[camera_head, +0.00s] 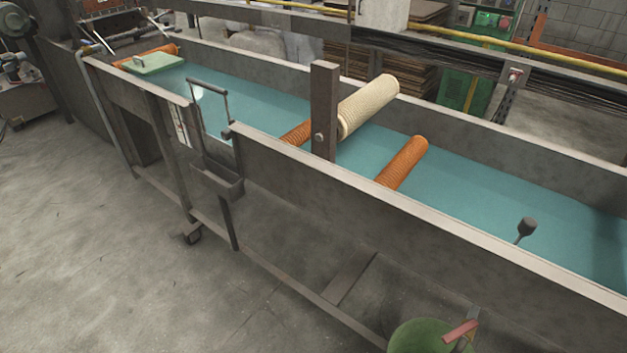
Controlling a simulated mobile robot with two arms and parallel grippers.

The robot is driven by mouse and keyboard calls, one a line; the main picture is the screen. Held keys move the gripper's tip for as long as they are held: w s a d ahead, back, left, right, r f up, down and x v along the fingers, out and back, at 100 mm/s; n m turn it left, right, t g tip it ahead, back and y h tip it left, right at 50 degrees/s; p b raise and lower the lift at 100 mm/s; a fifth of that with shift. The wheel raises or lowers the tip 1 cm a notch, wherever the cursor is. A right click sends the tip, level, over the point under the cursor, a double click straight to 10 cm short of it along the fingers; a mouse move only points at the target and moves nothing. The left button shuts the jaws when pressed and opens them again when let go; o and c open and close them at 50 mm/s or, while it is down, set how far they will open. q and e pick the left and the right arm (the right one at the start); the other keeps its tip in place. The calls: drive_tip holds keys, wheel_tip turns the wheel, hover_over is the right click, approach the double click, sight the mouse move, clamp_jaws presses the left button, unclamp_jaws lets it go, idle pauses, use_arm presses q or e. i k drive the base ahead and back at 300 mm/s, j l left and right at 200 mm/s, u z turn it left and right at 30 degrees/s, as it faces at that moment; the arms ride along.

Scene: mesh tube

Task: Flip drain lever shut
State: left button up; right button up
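Two lever-like things show in the head view, and I cannot tell which is the drain lever. One is a dark rod with a black knob (527,227) standing up, slightly tilted, out of the teal water near the trough's front wall at the right. The other is a red handle (461,331) at the bottom edge, slanting up to the right beside a round green thing (420,337). The lower part of both is cut off or hidden. The long grey trough (300,160) holds the water. Neither of my grippers is in view.
A cream mesh tube (368,105) leans by a dark post (325,110); an orange ribbed tube (402,162) lies to its right. A black handle frame (207,86) stands at the front wall. A green lidded piece (152,63) is far left. The concrete floor (90,250) at left is clear.

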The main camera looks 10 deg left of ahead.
sight(469, 325)
drive_tip(key=l+z, duration=0.15)
drive_tip(key=z, duration=0.35)
drive_tip(key=i+z, duration=0.15)
drive_tip(key=z, duration=0.35)
drive_tip(key=l, duration=0.1)
